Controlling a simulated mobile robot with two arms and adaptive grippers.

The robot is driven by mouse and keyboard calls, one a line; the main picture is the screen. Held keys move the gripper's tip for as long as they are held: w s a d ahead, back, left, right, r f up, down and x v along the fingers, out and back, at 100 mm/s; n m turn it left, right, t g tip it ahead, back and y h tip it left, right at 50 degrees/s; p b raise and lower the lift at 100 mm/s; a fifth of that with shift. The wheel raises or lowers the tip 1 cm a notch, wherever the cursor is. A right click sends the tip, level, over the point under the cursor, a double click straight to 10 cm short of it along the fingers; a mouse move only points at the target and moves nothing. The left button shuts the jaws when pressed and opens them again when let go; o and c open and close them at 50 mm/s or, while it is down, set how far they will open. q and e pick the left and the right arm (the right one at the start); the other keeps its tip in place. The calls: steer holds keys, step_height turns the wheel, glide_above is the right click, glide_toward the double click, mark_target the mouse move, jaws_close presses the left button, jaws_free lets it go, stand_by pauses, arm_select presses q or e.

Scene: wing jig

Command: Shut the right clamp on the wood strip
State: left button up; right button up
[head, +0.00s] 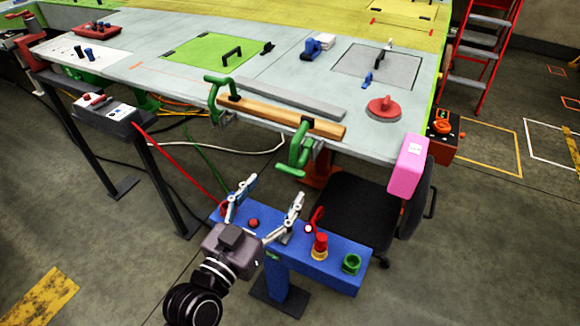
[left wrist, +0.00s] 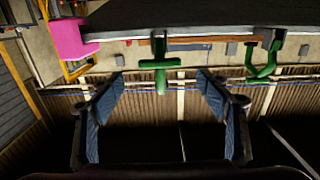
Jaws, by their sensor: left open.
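The wood strip (head: 270,113) lies along the near edge of the table, with a green clamp at each end part. The right clamp (head: 299,147) sits over the strip's right part, its green handle hanging below the table edge. In the left wrist view the right clamp's T-shaped handle (left wrist: 160,65) shows between and beyond my fingertips. The left clamp (head: 215,98) is at the strip's left end. My left gripper (head: 272,194) is open and empty, below and in front of the right clamp and apart from it. Whether the clamp's screw touches the table's underside is unclear.
A blue stand (head: 320,262) with red, yellow and green parts is beside and under my gripper. A grey bar (head: 290,97) lies behind the strip.

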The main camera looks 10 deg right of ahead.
mark_target(288, 172)
arm_select(q)
steer(key=p+x, duration=0.2)
steer(key=x, duration=0.5)
steer(key=shift+w+d+r, duration=0.1)
steer(key=shift+w+d, duration=0.1)
steer(key=shift+w, duration=0.05)
